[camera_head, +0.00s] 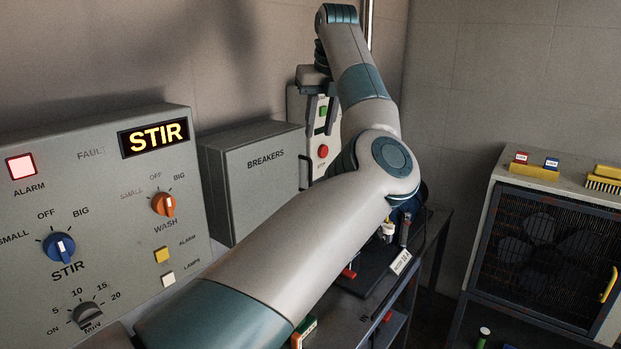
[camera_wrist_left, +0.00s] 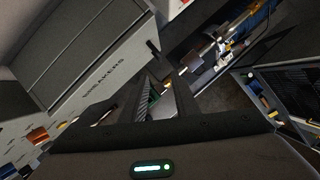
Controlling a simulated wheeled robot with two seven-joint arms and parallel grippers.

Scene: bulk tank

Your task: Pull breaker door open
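The breaker box (camera_head: 262,175) is a grey wall cabinet marked BREAKERS, and its door looks shut. A dark handle (camera_head: 304,172) stands at the door's right edge. The box also shows at the upper left of the left wrist view (camera_wrist_left: 75,62), with the handle (camera_wrist_left: 153,48) at its end. My right gripper is not in view.
A control panel (camera_head: 100,215) with a lit STIR display and knobs stands left of the box. A panel with green and red buttons (camera_head: 322,151) is behind my arm. A dark bench (camera_head: 425,245) is at centre right, and a fan unit (camera_head: 540,250) stands at right.

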